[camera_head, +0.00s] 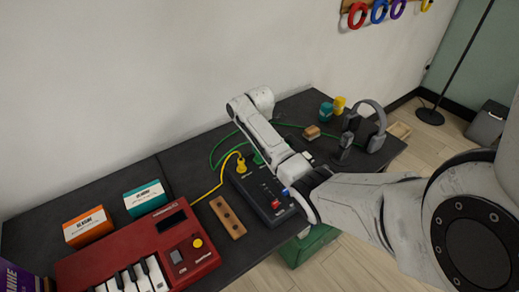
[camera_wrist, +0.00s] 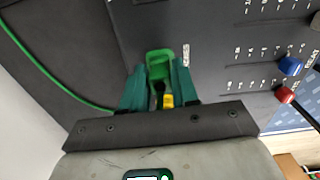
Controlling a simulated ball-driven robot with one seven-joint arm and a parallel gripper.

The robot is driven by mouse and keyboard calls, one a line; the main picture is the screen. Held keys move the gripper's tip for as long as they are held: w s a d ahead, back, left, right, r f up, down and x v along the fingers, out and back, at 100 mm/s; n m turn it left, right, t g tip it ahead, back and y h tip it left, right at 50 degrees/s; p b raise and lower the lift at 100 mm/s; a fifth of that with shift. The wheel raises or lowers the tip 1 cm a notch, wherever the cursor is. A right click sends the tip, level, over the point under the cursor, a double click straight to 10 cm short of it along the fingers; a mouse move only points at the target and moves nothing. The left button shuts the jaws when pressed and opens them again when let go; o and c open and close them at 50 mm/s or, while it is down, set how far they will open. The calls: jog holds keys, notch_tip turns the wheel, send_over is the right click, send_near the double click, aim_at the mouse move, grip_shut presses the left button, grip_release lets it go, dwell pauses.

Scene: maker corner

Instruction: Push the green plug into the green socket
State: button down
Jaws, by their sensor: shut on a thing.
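My gripper (camera_wrist: 160,68) is shut on the green plug (camera_wrist: 159,56), which shows between its two teal fingers in the wrist view. A green cable (camera_wrist: 55,80) curves in from the left towards the fingers. The plug is over the black panel of the control box (camera_wrist: 225,55). I cannot make out the green socket apart from the plug, and cannot tell how deep the plug sits. A small yellow piece (camera_wrist: 168,101) shows between the fingers. In the head view my arm hides much of the gripper, beside the box (camera_head: 262,190).
A yellow plug (camera_head: 241,166) with a yellow cable stands at the box's left end. A red keyboard (camera_head: 150,245), a wooden block (camera_head: 228,217) and two small cartons (camera_head: 145,198) lie to the left. Headphones (camera_head: 372,125) stand at the right end of the dark table.

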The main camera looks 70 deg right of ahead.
jog(key=shift+c, duration=1.5)
grip_release()
jog(key=shift+r+p, duration=3.75)
grip_shut()
